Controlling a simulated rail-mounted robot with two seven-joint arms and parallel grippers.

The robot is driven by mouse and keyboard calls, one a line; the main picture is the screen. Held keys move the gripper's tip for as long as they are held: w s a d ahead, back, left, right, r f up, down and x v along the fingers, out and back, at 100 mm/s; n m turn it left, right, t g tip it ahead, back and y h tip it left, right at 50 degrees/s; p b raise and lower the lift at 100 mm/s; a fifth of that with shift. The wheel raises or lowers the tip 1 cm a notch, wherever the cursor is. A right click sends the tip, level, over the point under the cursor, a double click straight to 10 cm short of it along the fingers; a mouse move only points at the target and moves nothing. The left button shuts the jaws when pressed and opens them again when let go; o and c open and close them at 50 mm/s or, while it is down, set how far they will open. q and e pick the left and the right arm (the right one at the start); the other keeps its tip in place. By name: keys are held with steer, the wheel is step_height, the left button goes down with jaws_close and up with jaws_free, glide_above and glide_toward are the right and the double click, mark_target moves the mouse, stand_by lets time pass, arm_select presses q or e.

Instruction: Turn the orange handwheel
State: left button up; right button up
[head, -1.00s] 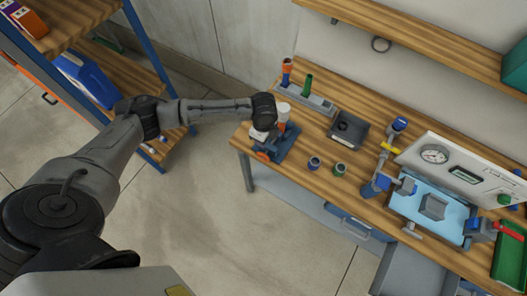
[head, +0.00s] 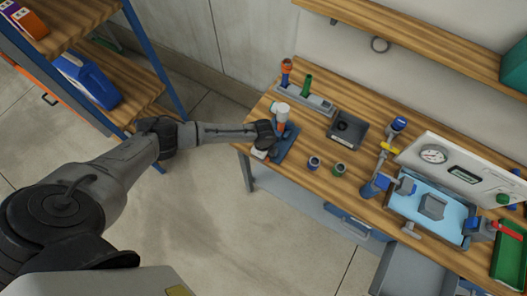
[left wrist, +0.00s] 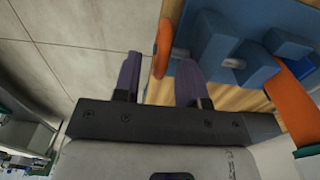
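The orange handwheel (left wrist: 163,46) shows nearly edge-on in the left wrist view, on a short shaft from a blue device. In the head view the blue device (head: 288,140) stands at the table's left end, and my arm hides the wheel. My left gripper (left wrist: 160,62) is open. Its two fingers straddle the handwheel in the left wrist view, with gaps on both sides; I cannot tell how deep the wheel lies between them. In the head view the wrist covers the fingers. My right gripper is not in view.
A white cylinder (head: 282,110) rises from the blue device. A grey rack (head: 310,100) with orange and green items stands behind it. A dark tray (head: 347,130) and two small cups (head: 314,162) lie to the right. A shelf unit (head: 130,85) stands left; open floor lies in front.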

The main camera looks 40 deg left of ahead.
arm_select(q)
steer(key=shift+f, duration=0.2)
steer(key=shift+c, duration=0.3)
jaws_close()
steer(key=shift+r, duration=0.1)
